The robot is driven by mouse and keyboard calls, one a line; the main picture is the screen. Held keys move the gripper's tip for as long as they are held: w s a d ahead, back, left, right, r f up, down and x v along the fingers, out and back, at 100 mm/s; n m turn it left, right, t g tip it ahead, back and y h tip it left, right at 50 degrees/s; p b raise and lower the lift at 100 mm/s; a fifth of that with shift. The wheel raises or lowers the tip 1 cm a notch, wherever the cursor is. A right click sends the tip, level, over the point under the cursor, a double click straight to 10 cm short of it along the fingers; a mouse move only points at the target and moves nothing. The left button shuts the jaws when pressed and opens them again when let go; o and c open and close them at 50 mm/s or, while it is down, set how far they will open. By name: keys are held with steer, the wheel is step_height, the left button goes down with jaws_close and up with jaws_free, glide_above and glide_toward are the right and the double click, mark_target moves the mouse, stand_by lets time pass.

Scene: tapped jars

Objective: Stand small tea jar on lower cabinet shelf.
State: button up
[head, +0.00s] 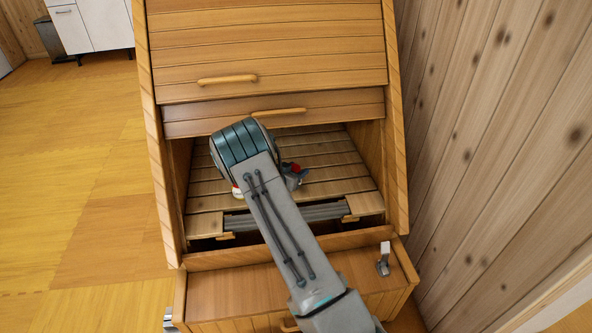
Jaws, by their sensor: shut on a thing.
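The wooden cabinet (270,50) stands ahead, with its lower opening uncovered. The slatted lower shelf (335,172) shows inside it. My arm reaches into this opening and covers the middle of the shelf. Part of my gripper (295,175), dark grey with red, shows just right of the arm; its fingertips are hidden. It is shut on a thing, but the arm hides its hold. A small white and red thing (237,191) peeks out left of the arm over the shelf; I cannot tell whether it is the small tea jar or whether it touches the shelf.
Slatted panels with wooden handles (279,113) hang above the opening. A grey ribbed strip (325,212) lies at the shelf's front. A wooden ledge (235,293) with a grey fitting (383,260) juts out below. A plank wall (490,140) closes the right side; the floor at left is clear.

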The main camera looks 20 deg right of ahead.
steer(key=shift+f, duration=0.35)
stand_by(0.4)
steer(key=o, duration=1.4)
steer(key=shift+s+a, duration=0.1)
